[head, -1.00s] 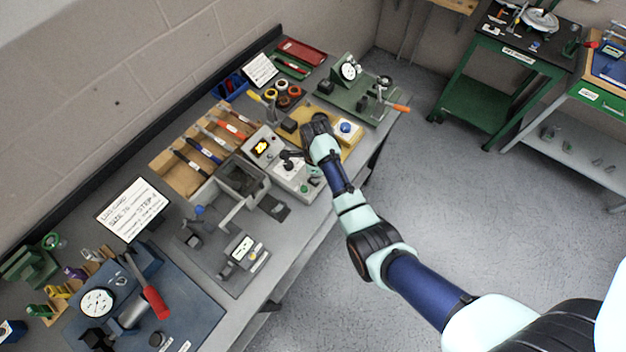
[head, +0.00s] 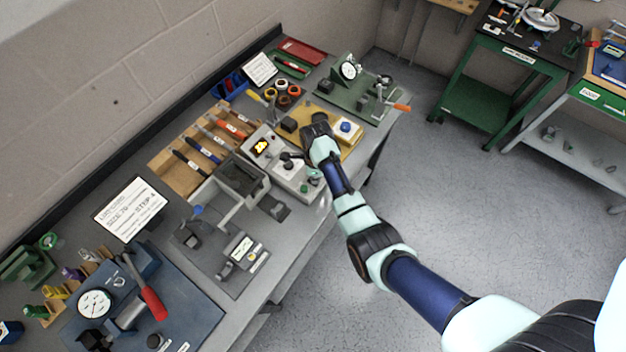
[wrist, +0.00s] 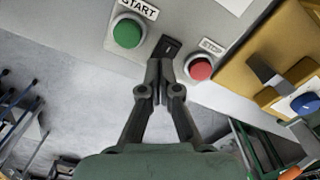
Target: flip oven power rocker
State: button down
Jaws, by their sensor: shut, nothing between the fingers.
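The oven's control face (wrist: 190,18) fills the top of the wrist view, with a green START button (wrist: 128,33) on the left and a red STOP button (wrist: 200,68) on the right. A small black rocker (wrist: 168,46) sits between them. My gripper (wrist: 158,68) is shut and empty, its tips just below the rocker and overlapping its lower part; I cannot tell whether they touch.
A yellow fixture with a blue knob (wrist: 305,103) stands close on the right. The bench (head: 300,232) holds a tool tray (head: 165,158), a blue press base (head: 190,310) and a green gauge stand (head: 350,95). Open floor lies in front of the bench.

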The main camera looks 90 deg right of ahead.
jog(key=shift+f, duration=0.4)
notch_tip(320, 180, up, 7)
jog(key=p, duration=0.7)
jog(key=shift+r, duration=0.15)
dwell(0.5)
